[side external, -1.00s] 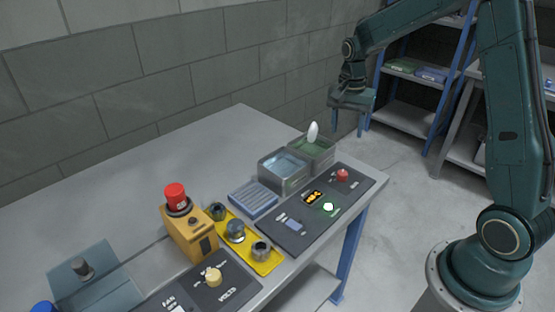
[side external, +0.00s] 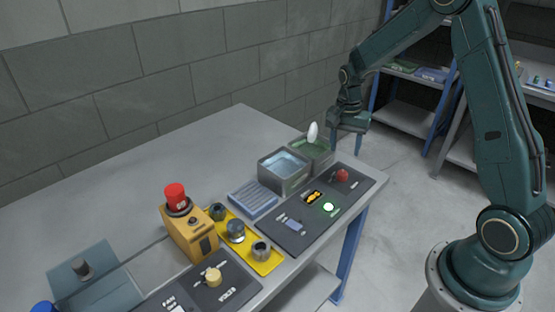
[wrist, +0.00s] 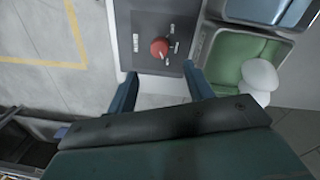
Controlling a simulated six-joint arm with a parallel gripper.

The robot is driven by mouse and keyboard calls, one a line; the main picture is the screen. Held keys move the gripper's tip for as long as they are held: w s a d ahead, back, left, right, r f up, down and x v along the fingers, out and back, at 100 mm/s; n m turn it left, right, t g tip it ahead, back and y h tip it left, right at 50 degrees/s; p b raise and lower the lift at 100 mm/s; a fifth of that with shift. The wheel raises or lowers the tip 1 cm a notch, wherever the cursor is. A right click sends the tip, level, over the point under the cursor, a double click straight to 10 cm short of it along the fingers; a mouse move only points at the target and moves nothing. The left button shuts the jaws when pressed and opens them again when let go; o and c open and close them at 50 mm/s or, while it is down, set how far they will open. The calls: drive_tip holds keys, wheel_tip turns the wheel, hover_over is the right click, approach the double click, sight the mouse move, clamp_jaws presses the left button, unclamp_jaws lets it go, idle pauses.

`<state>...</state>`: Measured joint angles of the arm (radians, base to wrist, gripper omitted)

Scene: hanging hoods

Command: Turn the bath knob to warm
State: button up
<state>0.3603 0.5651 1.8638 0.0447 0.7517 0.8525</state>
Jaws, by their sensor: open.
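The red knob (side external: 342,175) sits on the right end of the dark control panel (side external: 290,238), near the table's right edge. In the wrist view the red knob (wrist: 160,47) shows from above, with small white labels around it that are too small to read. My gripper (side external: 347,145) is open and empty. It hangs above and behind the knob, apart from it. In the wrist view the fingertips (wrist: 162,82) are spread just below the knob, with nothing between them.
A bin with a green interior (side external: 318,150) holding a white egg-shaped object (side external: 313,132) stands close beside my gripper. A blue-filled basin (side external: 284,180) is next to it. A yellow plate (side external: 266,265) with several knobs and an orange box (side external: 186,236) stand further left.

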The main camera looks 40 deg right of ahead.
sight(342, 172)
drive_tip(key=shift+s+f, duration=0.2)
drive_tip(key=shift+f, duration=4.2)
drive_tip(key=c, duration=1)
